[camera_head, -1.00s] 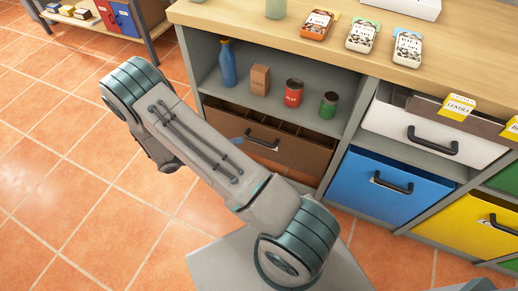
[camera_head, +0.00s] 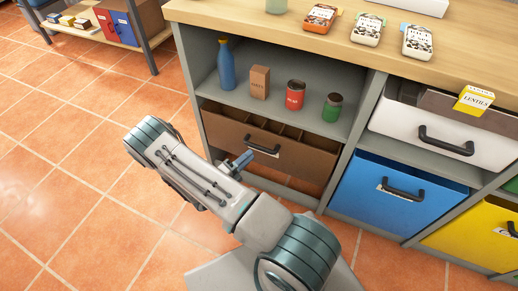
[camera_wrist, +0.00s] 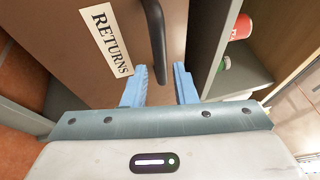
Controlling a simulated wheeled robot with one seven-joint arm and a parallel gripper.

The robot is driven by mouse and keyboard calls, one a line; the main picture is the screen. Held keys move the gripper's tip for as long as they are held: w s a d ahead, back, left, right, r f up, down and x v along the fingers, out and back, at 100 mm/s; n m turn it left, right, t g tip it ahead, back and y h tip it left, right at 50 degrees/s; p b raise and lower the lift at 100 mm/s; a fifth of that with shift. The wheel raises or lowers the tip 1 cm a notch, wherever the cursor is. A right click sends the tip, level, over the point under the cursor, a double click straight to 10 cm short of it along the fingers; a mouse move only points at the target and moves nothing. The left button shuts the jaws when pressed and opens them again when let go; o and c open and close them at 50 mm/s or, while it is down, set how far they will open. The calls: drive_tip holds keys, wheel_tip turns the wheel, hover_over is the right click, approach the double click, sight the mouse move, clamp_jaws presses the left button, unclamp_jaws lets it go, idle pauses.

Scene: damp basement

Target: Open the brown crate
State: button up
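The brown crate (camera_head: 293,157) sits in the lower left bay of the shelf unit, under a grey shelf. It has a black bar handle (camera_head: 262,147) on its front, and dividers show above the front's top edge. In the wrist view, the crate front (camera_wrist: 118,75) carries a white RETURNS label (camera_wrist: 107,40), and the handle (camera_wrist: 156,40) runs down the picture. My gripper (camera_head: 240,160) is at the crate front, close to the handle. Its blue fingers are open (camera_wrist: 160,80), one to each side of the handle's near end in the picture. I cannot tell whether they touch it.
A blue bottle (camera_head: 226,65), a small box (camera_head: 260,82), a red can (camera_head: 295,95) and a green jar (camera_head: 332,107) stand on the shelf above. A blue bin (camera_head: 385,205) and a white drawer (camera_head: 440,135) are to the right.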

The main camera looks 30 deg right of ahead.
sight(259, 148)
drive_tip(key=x, duration=0.6)
drive_tip(key=shift+b, duration=0.4)
clamp_jaws()
